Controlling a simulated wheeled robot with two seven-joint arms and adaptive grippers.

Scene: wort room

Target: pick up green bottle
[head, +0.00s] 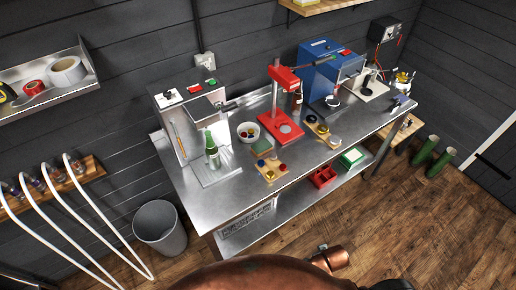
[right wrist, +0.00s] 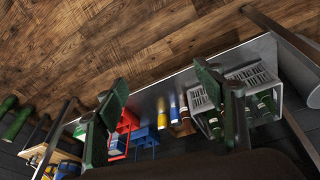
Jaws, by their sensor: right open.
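A green bottle (head: 211,150) with a white label stands upright on the tray of a grey filling machine (head: 180,125), at the left end of the steel table in the head view. In the right wrist view, more green bottles (right wrist: 265,105) lie or stand in a grey crate (right wrist: 282,88) on the right. My right gripper (right wrist: 162,77) is open, with nothing between its two dark green fingers. The fingers are apart from the crate and bottles. My left gripper is in neither view.
The steel table (head: 225,190) also holds a white bowl (head: 248,131), a red press (head: 281,125) and a blue machine (head: 322,70). A grey bin (head: 160,228) stands left of it. A copper vessel (head: 270,277) fills the bottom edge. Wooden floor (head: 400,235) is open at right.

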